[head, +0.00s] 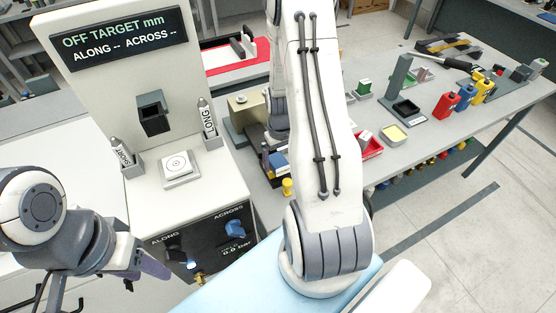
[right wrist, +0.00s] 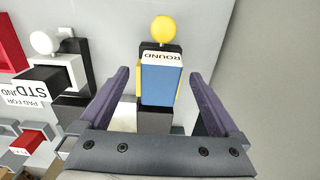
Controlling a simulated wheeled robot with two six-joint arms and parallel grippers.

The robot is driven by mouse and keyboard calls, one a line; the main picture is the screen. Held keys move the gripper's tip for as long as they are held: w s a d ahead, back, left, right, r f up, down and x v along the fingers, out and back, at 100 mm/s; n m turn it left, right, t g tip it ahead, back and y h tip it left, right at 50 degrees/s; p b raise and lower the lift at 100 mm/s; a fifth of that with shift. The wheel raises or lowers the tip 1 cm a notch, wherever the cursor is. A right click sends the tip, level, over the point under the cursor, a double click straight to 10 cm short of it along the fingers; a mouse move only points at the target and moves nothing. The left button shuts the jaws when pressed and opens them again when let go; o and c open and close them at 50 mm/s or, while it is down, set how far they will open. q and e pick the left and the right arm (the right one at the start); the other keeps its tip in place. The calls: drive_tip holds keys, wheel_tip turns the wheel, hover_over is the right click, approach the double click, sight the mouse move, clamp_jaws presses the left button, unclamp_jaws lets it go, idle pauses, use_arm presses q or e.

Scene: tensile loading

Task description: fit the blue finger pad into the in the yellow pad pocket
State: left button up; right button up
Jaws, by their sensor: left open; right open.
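The blue finger pad (right wrist: 161,86) stands between the fingers of my right gripper (right wrist: 159,74) in the right wrist view, with a white ROUND label on its top. My right gripper is open, with a purple finger on each side and gaps to the pad. A blue block (head: 278,160) shows in the head view beside my right arm, which hides much there. My left gripper (head: 150,266) is open and empty at the lower left.
A yellow ball (right wrist: 162,30) stands just beyond the pad. The test machine (head: 105,80) stands between my arms in the head view.

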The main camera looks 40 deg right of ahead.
drive_tip(key=shift+f, duration=0.95)
clamp_jaws()
drive_tip(key=shift+r, duration=0.2)
